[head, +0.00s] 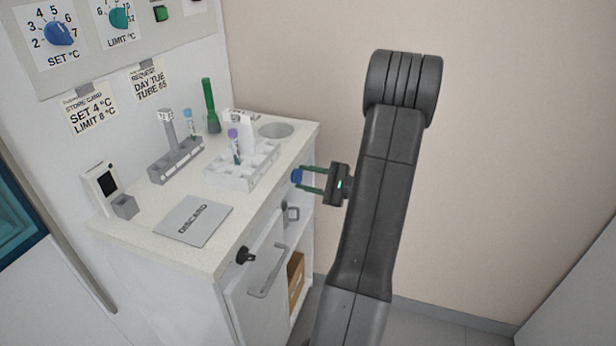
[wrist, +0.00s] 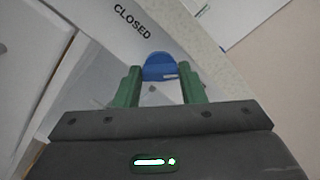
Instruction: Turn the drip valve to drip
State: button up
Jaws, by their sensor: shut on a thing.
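The drip valve's blue knob (head: 297,176) sticks out from the upper front of the white cabinet, below the worktop edge. My gripper (head: 309,180) reaches it from the right and its green fingers are shut on the knob. In the wrist view the blue knob (wrist: 160,66) shows between the two fingertips (wrist: 160,78). The word CLOSED (wrist: 133,21) is printed on the pale surface beyond it. No drip mark is readable, and I cannot tell exactly which way the knob points.
The worktop holds a white tube rack (head: 225,178), a grey rack (head: 178,163), a green tube (head: 209,105) and a DISCARD mat (head: 195,220). Below are a door handle (head: 265,275), a black knob (head: 245,254) and an open shelf with a wooden box (head: 295,277). Free room lies right of my arm.

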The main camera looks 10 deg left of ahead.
dwell(0.3)
jog(key=o, duration=1)
jog(key=s+d, duration=0.1)
jog(key=d, duration=0.8)
jog(key=s+d, duration=0.1)
jog(key=d, duration=0.3)
jog(key=shift+s+d, duration=0.3)
jog(key=shift+s, duration=0.05)
jog(key=w+a, duration=0.1)
jog(key=a, duration=0.8)
jog(key=w+a, duration=0.1)
jog(key=a, duration=0.3)
jog(key=shift+w+a, duration=0.3)
jog(key=shift+w, duration=0.05)
